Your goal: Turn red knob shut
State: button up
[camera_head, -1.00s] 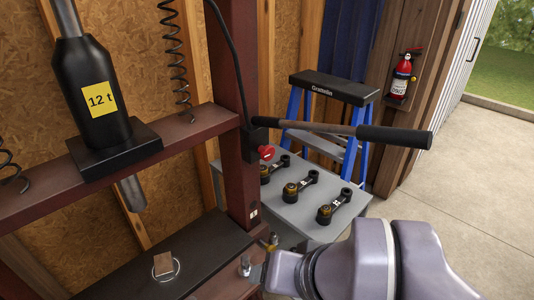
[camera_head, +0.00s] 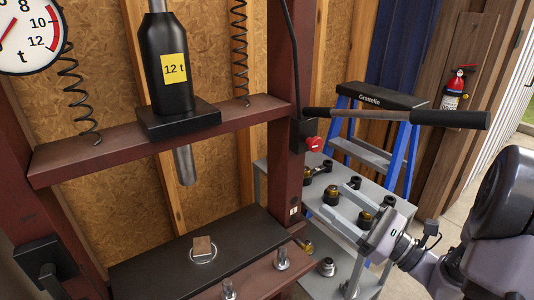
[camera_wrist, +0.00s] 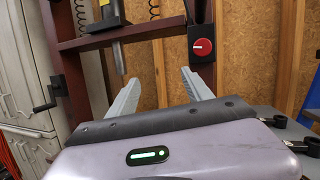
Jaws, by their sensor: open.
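The red knob (camera_head: 314,144) sits on a black box on the right post of the dark red press frame, below the long pump handle. In the wrist view the knob (camera_wrist: 202,47) is a round red dial with a pale mark, above and right of the fingers. My gripper (camera_wrist: 158,88) is open and empty, its two grey fingers spread and pointing towards the press. In the head view my gripper (camera_head: 350,204) is at the lower right, over the grey cart, apart from the knob and lower than it.
The long handle (camera_head: 395,116) sticks out to the right above the knob. The grey cart (camera_head: 345,227) with several black parts stands beside the post. A blue stepladder (camera_head: 377,102) and a fire extinguisher (camera_head: 454,88) are behind. A black bottle jack (camera_head: 171,65) stands on the press crossbeam.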

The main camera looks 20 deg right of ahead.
aim_at(318, 147)
jog(key=d+f+m+t+h, duration=0.2)
jog(key=d+m+t+h, duration=0.2)
jog(key=d, duration=0.3)
jog(key=p+x, duration=1.4)
jog(key=x, duration=0.2)
jog(key=shift+w+a+r, duration=0.15)
jog(key=shift+r, duration=0.05)
jog(key=shift+w+a+p, duration=0.15)
jog(key=shift+w+p, duration=0.2)
jog(key=shift+w, duration=0.15)
jog(key=shift+f, duration=0.1)
jog(key=shift+c, duration=0.2)
grip_shut()
jog(key=shift+m, duration=0.3)
